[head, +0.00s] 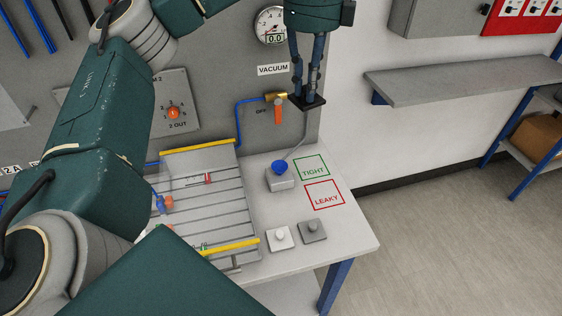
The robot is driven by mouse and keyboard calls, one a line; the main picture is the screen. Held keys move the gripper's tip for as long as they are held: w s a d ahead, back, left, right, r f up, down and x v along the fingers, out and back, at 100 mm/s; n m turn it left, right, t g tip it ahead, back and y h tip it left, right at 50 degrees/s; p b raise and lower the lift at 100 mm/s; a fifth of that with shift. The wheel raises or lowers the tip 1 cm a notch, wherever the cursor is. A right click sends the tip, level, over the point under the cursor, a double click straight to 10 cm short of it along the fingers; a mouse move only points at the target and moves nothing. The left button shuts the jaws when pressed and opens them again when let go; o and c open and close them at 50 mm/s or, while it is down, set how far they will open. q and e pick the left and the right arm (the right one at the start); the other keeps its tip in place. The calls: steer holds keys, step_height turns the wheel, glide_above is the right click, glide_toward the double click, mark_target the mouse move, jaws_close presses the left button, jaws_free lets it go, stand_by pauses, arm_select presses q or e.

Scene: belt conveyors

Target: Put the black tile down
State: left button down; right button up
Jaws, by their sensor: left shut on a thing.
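The black tile (308,104) is a small flat dark plate in the upper middle of the head view. My left gripper (305,94) points down and is shut on it, holding it up in front of the panel's right edge, above the bench (352,246). A green square marked TIGHT (311,168) and a red square marked LEAKY (324,195) are on the bench below; both look empty. A blue suction cup (279,166) stands on a pale block left of TIGHT. My right gripper is not in view.
A white tile (279,238) and a grey tile (312,231), both with knobs, lie at the bench's front. A slatted fixture with yellow bars (198,145) is on the left. A brass valve with an orange handle (278,114) is beside the held tile. A grey wall shelf (460,80) is at right.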

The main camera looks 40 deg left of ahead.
arm_select(q)
steer(key=a+r+n, duration=0.1)
steer(key=a+r, duration=0.4)
steer(key=a, duration=0.1)
steer(key=b, duration=0.3)
glide_above(280, 166)
step_height(280, 166, down, 14)
step_height(280, 166, down, 10)
steer(key=shift+a+r+p, duration=0.1)
steer(key=shift+r+p, duration=0.1)
steer(key=shift+p, duration=0.7)
steer(key=shift+n, duration=0.3)
step_height(280, 166, down, 4)
steer(key=shift+p, duration=0.5)
steer(key=shift+f, duration=0.35)
steer(key=shift+f, duration=0.15)
steer(key=c, duration=1.7)
jaws_free()
